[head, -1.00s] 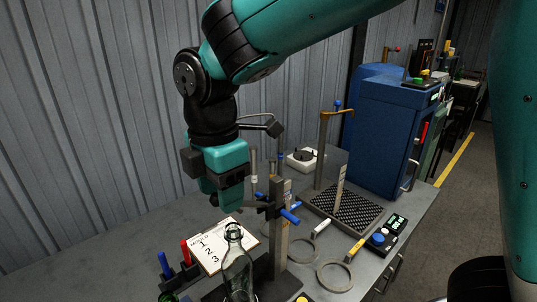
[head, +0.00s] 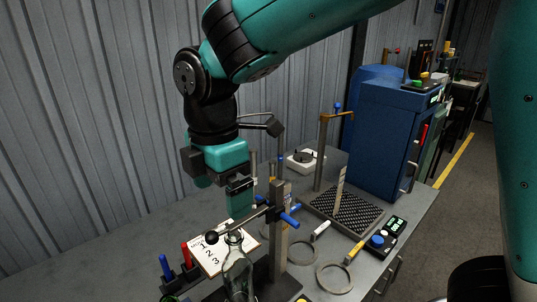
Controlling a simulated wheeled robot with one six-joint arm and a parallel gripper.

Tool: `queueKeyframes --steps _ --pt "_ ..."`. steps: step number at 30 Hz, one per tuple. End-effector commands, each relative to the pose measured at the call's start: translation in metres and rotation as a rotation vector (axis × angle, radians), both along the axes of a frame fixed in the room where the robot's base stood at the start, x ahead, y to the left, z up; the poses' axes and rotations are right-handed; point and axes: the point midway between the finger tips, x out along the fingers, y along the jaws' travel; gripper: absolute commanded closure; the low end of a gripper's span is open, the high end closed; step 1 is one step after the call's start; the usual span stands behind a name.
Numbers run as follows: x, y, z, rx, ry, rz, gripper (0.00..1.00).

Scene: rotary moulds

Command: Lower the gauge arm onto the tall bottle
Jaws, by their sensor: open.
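The tall clear glass bottle (head: 237,272) stands upright at the bottom of the head view, at the foot of the gauge stand's post (head: 278,235). The gauge arm (head: 250,218) is a dark bar with a black ball knob (head: 211,238) at its end. It slopes down and left from the post and crosses the bottle's mouth; I cannot tell for sure whether it touches the glass. My gripper (head: 241,212) is open, just above and behind the arm near the bottle's top. Its fingertips are partly hidden by the arm, and it holds nothing I can see.
A numbered clipboard (head: 208,255) lies behind the bottle. Red and blue pens (head: 186,254) stand to the left. A blue handle (head: 290,219) sticks out right of the post. Ring gauges (head: 335,278), a perforated tray stand (head: 323,155) and a blue cabinet (head: 385,130) are to the right.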

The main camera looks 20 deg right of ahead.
Motion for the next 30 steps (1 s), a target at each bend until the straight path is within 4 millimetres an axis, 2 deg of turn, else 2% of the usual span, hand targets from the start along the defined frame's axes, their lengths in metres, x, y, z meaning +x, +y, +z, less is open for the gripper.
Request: queueKeyframes --steps 1,18,30 --pt "0.0 0.0 0.009 0.0 -0.001 0.0 0.02" --pt "0.0 0.0 0.057 0.0 -0.001 0.0 0.02" --pt "0.0 0.0 0.06 0.0 -0.001 0.0 0.02"
